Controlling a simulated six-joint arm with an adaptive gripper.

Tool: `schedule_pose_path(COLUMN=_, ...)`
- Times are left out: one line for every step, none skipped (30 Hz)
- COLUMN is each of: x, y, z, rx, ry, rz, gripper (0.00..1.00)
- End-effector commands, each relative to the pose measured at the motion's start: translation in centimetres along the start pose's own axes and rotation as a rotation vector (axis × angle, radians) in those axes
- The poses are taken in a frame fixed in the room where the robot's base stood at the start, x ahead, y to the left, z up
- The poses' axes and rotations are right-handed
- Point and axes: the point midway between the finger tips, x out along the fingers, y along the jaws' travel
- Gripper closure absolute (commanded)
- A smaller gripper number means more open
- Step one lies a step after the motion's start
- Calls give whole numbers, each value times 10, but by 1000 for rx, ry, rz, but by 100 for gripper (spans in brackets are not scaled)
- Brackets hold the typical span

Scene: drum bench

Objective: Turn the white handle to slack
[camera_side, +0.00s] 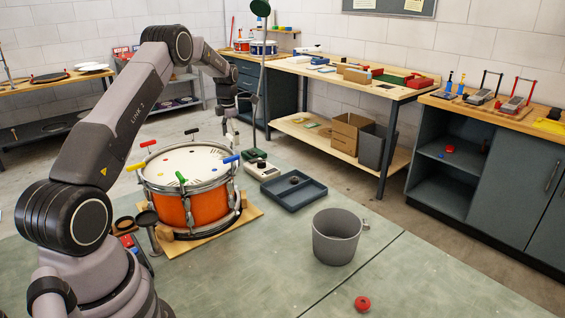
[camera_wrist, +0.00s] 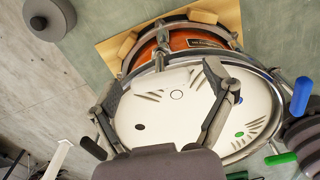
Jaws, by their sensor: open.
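An orange drum (camera_side: 190,205) with a white head (camera_side: 188,162) and metal rim stands on a wooden base. Yellow (camera_side: 134,166), red (camera_side: 148,144), black (camera_side: 192,131), green (camera_side: 181,178) and blue (camera_side: 231,158) handles sit around its rim. My gripper (camera_side: 230,128) is at the drum's far right side. That view also shows the blue handle (camera_wrist: 301,95), green handle (camera_wrist: 281,158) and a black handle (camera_wrist: 93,148).
A dark tray (camera_side: 293,192) and a white device with a black knob (camera_side: 262,168) lie right of the drum. A grey bucket (camera_side: 337,238) and a red round piece (camera_side: 362,303) are farther right. The front mat is otherwise mostly clear.

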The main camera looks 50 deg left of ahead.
Motion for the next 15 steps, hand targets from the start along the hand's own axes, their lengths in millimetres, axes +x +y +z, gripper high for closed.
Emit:
schedule_pose_path(x=-1, y=0, z=0, rx=0, ry=-1, rz=1, gripper=17)
schedule_pose_path(x=-3, y=0, z=0, rx=0, ry=-1, rz=1, gripper=17)
schedule_pose_path(x=-6, y=0, z=0, rx=0, ry=-2, rz=2, gripper=17)
schedule_pose_path(x=-9, y=0, z=0, rx=0, ry=-2, rz=2, gripper=17)
schedule_pose_path(x=-13, y=0, z=0, rx=0, ry=-1, rz=1, gripper=17)
schedule_pose_path(x=-19, y=1, z=1, rx=0, ry=-3, rz=2, gripper=17)
schedule_pose_path(x=-25, y=1, z=1, rx=0, ry=-4, rz=3, gripper=17)
schedule_pose_path(x=-32, y=1, z=1, rx=0, ry=-4, rz=3, gripper=17)
schedule_pose_path(x=-40, y=1, z=1, rx=0, ry=-4, rz=3, gripper=17)
schedule_pose_path(x=-47, y=1, z=1, rx=0, ry=-4, rz=4, gripper=17)
schedule_pose_path(x=-55, y=1, z=1, rx=0, ry=-4, rz=4, gripper=17)
schedule_pose_path(x=-64, y=0, z=1, rx=0, ry=-4, rz=4, gripper=17)
schedule_pose_path(x=-70, y=1, z=1, rx=0, ry=-4, rz=3, gripper=17)
schedule_pose_path(x=-76, y=1, z=1, rx=0, ry=-4, rz=3, gripper=17)
schedule_pose_path(x=-84, y=1, z=1, rx=0, ry=-4, rz=3, gripper=17)
